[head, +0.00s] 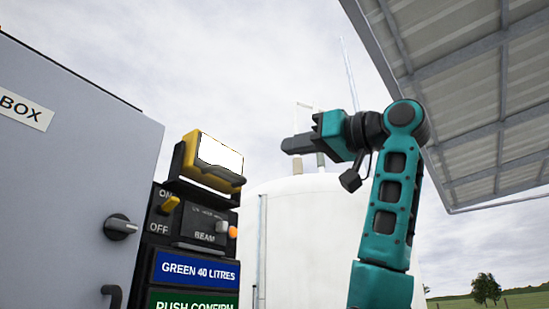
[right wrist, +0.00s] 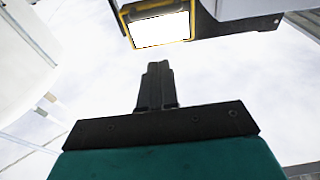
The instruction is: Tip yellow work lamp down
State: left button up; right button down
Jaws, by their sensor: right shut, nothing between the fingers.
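The yellow work lamp (head: 208,160) sits on top of the dark control panel in the head view, its bright white face turned toward the right and front. It also shows at the top of the right wrist view (right wrist: 158,24). My right gripper (head: 286,145) is shut and empty, to the right of the lamp and at about its height, with a visible gap between them. In the right wrist view its closed fingers (right wrist: 156,68) point toward the lamp without touching it. My left gripper is not in view.
The dark panel below the lamp bears a yellow ON/OFF lever (head: 170,204), a BEAM box (head: 205,228) and blue and green labels. A grey cabinet (head: 60,170) with a knob (head: 119,227) stands at left. A white tank (head: 300,235) and a roof (head: 475,90) are behind.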

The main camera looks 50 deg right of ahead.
jog(key=f+p+x, duration=0.2)
jog(key=x, duration=1)
jog(key=shift+w+f, duration=0.2)
jog(key=shift+f, duration=0.25)
jog(key=shift+f, duration=0.1)
jog(key=shift+w+f+t+b, duration=0.15)
jog(key=shift+f+t+b, duration=0.2)
jog(key=shift+t+b, duration=0.35)
